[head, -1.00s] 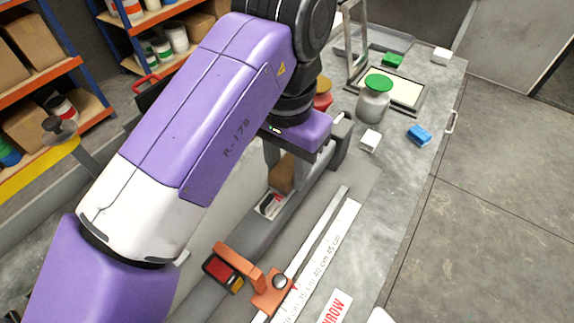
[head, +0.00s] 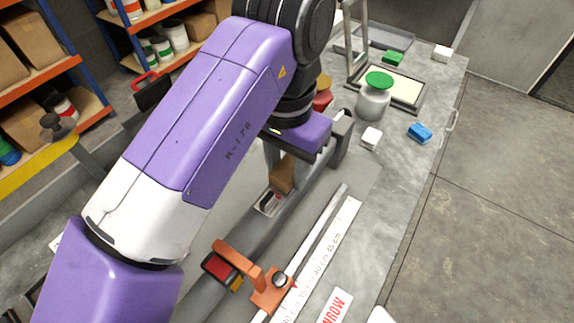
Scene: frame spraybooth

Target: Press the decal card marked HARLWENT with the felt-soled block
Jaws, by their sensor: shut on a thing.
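My gripper (head: 287,160) points down over the grey rail of the bench and is shut on a brown block (head: 282,175). The block's lower end is at the far end of a small card (head: 268,204) with red and dark marks, lying on the rail. The block hides part of this card, and its lettering is too small to read. I cannot tell whether the block touches it. The felt sole is hidden. A white card with red letters (head: 335,308), partly cut off by the bottom edge, ends in something like "NROW".
An orange clamp-like stop (head: 268,292) sits across a long ruler (head: 325,250) near the front. A green-lidded jar (head: 374,98), a white block (head: 371,138) and a blue block (head: 419,132) stand at the right. The bench's right side is mostly clear.

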